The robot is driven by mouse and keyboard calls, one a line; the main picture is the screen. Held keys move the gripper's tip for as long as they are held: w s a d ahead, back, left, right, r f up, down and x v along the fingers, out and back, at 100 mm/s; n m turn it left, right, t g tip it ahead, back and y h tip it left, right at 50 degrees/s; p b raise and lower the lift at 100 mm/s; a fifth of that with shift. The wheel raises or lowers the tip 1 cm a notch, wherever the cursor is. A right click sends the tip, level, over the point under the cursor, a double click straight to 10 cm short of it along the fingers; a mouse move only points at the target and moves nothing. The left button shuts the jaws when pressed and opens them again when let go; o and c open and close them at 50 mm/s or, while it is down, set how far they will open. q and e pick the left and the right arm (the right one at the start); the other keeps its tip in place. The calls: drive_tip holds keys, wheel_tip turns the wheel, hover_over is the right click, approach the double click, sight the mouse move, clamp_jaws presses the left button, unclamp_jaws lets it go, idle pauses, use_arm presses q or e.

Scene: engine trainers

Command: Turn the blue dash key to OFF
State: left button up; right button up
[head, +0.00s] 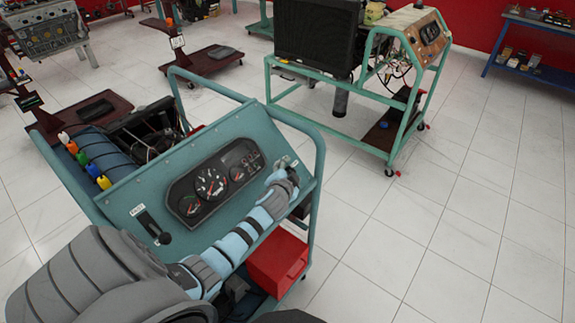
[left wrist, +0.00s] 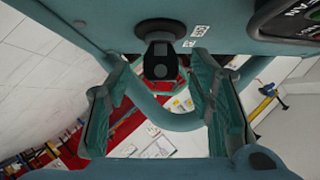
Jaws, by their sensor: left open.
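The blue dash (head: 140,195) is a sloping teal panel with a cluster of round gauges (head: 212,180). In the left wrist view, the dash key (left wrist: 161,66) is a dark grip on a round black base fixed to the panel, beside small white labels (left wrist: 196,36). My left gripper (head: 284,163) is at the panel's right end, to the right of the gauges. In the left wrist view its two fingers stand apart on either side of the key (left wrist: 158,62), with visible gaps. In the head view the gripper hides the key. My right gripper is not in view.
A teal tube frame (head: 318,160) curves around the panel's right edge. A throttle-like black lever (head: 152,226) sits at the panel's left end. A red box (head: 277,263) is below the panel. Another engine stand (head: 330,119) is farther back; open tiled floor lies to the right.

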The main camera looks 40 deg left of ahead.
use_arm(q)
drive_tip(key=v, duration=1.1)
